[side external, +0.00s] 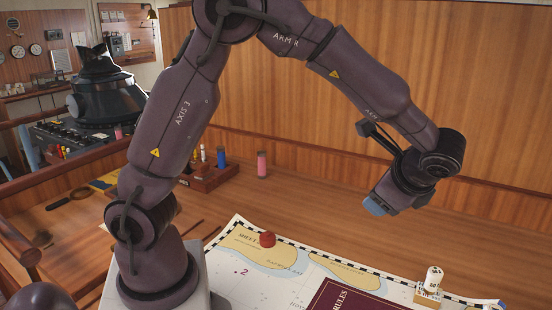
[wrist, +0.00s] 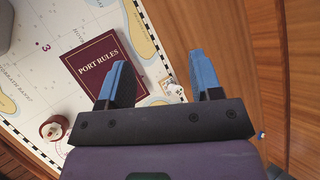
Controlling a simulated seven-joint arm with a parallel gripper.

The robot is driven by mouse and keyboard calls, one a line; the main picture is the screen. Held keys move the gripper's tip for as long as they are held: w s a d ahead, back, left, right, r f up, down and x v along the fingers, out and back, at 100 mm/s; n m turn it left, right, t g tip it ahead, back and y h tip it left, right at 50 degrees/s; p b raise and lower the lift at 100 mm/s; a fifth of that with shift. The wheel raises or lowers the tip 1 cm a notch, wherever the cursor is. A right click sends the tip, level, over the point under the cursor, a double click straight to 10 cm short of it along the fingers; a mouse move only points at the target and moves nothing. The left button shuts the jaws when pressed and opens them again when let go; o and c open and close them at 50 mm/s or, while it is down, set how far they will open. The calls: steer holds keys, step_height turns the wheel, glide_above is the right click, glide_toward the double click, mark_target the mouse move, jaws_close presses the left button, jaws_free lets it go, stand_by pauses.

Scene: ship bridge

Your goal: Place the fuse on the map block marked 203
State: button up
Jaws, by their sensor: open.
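My gripper (side external: 376,207) hangs above the table, right of centre in the side view. In the wrist view its two blue fingers (wrist: 158,72) are apart with nothing between them. A white cylinder with dark marks (side external: 434,278) stands on a small tan block (side external: 427,298) at the right of the map in the side view; it may be the fuse, but I cannot tell. Small white and tan items (wrist: 174,90) show between the fingers in the wrist view, well below them. I cannot read 203 on any block.
The map (side external: 225,265) carries a dark red PORT RULES book (side external: 345,297), also in the wrist view (wrist: 92,62), and a red round piece (side external: 267,240). A red-and-white round object (wrist: 53,128) shows in the wrist view. Pink (side external: 262,164) and blue (side external: 221,158) cylinders stand behind. A wood wall (side external: 400,60) backs the table.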

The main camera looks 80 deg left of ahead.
steer(key=s+r+n+t+h, duration=0.2)
steer(key=s+r+n+h, duration=0.2)
steer(key=s, duration=0.6)
steer(key=s+r+n+t+h, duration=0.2)
steer(key=s+r+n+h, duration=0.2)
steer(key=s+n, duration=0.3)
steer(key=s, duration=0.2)
steer(key=shift+s+a+r+t+h, duration=0.2)
steer(key=shift+s+a+t+h, duration=0.1)
steer(key=shift+s+t, duration=0.1)
